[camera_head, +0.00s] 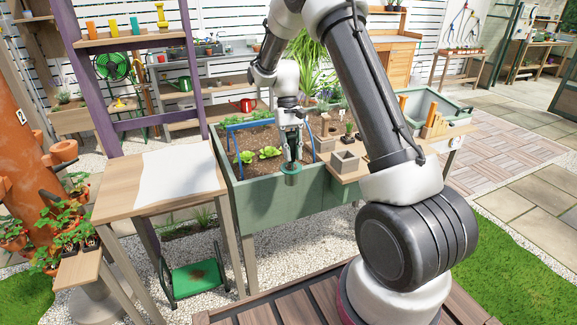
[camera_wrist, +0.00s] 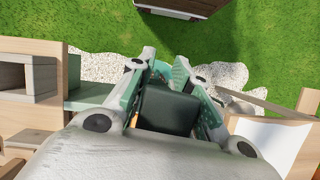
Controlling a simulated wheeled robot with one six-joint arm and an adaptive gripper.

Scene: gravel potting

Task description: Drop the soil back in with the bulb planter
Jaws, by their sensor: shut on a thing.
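The bulb planter (camera_head: 291,179), a short metal tube with a green collar, hangs upright under my gripper (camera_head: 292,158). In the wrist view its dark green handle (camera_wrist: 168,108) sits between the fingers of my gripper (camera_wrist: 168,80), which is shut on it. In the head view the planter overlaps the front wall of the green raised bed (camera_head: 330,199); I cannot tell whether it is above the soil or in front of the wall. Dark soil (camera_head: 258,137) fills the bed. The inside of the planter is hidden, so I cannot see whether it holds soil.
Lettuces (camera_head: 269,152) grow in the bed, and a blue hoop frame (camera_head: 225,140) stands over its left part. A wooden shelf with square pots (camera_head: 345,161) is to the right. A wooden table with a white sheet (camera_head: 177,172) stands left.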

